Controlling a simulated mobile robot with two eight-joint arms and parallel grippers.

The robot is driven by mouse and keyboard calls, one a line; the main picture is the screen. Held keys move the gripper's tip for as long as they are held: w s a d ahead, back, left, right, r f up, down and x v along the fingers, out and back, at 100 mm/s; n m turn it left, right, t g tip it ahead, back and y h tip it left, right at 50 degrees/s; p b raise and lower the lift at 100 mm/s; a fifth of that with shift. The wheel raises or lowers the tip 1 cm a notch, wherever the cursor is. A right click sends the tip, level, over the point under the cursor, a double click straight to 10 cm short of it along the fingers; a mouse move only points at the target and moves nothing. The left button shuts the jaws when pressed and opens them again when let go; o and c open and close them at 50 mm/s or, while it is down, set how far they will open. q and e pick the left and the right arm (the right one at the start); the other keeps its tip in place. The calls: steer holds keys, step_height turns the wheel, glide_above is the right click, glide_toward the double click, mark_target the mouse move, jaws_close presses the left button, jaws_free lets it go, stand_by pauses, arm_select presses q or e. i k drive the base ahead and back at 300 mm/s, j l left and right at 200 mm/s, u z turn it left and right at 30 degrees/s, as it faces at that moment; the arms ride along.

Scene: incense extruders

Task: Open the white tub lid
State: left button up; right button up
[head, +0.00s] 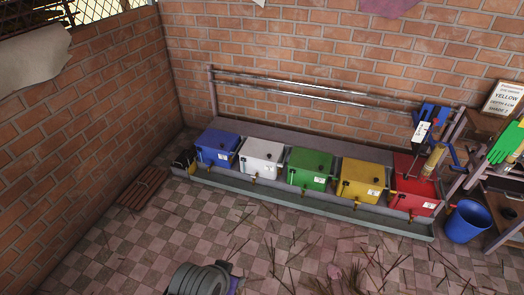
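The white tub (260,160) stands in a row of coloured tubs on a long grey bench against the brick wall. It is between the blue tub (217,148) and the green tub (311,168). Its white lid (262,149) lies flat on top and looks closed, with a small dark knob on it. A small tap shows low on its front. Neither of my grippers can be seen in the head view.
A yellow tub (359,183) and a red tub (413,188) continue the row to the right. A grey trough (310,205) runs along the front. A blue bucket (468,221) stands at the right. Thin sticks litter the tiled floor; its left part is clearer.

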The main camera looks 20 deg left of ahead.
mark_target(267, 151)
steer(key=u, duration=0.7)
steer(key=i+l+u, duration=0.15)
steer(key=u, duration=0.3)
steer(key=i+l+u, duration=0.15)
steer(key=u, duration=0.3)
steer(key=i+l+u, duration=0.15)
steer(key=u, duration=0.25)
steer(key=i+l+u, duration=0.1)
steer(key=l+u, duration=0.2)
steer(key=l, duration=0.25)
steer(key=l+u, duration=0.3)
steer(key=l, duration=0.25)
steer(key=l+u, duration=0.1)
steer(key=l, duration=0.45)
steer(key=i+l+u, duration=0.1)
steer(key=l, duration=1.85)
steer(key=i+u, duration=0.05)
